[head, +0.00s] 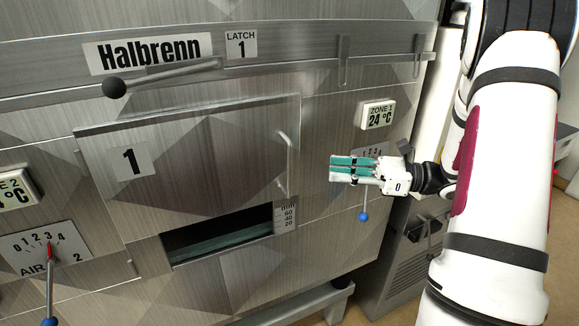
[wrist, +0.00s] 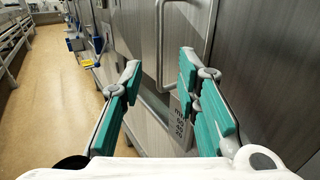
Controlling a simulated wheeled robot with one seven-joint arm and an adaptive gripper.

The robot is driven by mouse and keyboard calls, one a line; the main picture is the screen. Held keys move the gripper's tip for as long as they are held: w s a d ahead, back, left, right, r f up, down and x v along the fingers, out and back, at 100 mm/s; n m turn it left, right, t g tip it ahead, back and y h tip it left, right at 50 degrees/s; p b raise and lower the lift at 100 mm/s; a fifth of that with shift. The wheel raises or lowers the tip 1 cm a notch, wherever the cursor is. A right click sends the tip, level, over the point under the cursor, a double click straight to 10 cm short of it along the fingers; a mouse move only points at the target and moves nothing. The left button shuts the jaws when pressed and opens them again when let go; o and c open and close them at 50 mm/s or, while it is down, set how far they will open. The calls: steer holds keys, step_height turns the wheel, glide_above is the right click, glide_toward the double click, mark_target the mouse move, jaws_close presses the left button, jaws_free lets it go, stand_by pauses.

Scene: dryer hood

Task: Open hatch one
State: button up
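Hatch one (head: 200,170) is a grey metal panel marked 1, and it looks shut. Its upright bar handle (head: 284,165) is on its right side. In the wrist view the handle (wrist: 159,50) shows ahead, between the fingers in the picture. The latch 1 lever (head: 170,76) lies nearly level above the hatch, its black ball knob (head: 115,88) at the left. My gripper (head: 338,168) is to the right of the handle, apart from it, fingers pointing left. In the wrist view my gripper (wrist: 160,66) is open with nothing held.
A dark slot (head: 215,238) runs below the hatch, with a mm scale (head: 285,216) at its right. A blue-knobbed lever (head: 364,205) hangs just below my gripper. A red-pointer air dial (head: 48,252) is at lower left. Open floor (wrist: 45,90) shows at left in the wrist view.

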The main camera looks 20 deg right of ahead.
steer(key=p, duration=0.2)
glide_above(289, 196)
steer(key=shift+w+d, duration=0.15)
steer(key=shift+w, duration=0.1)
jaws_close()
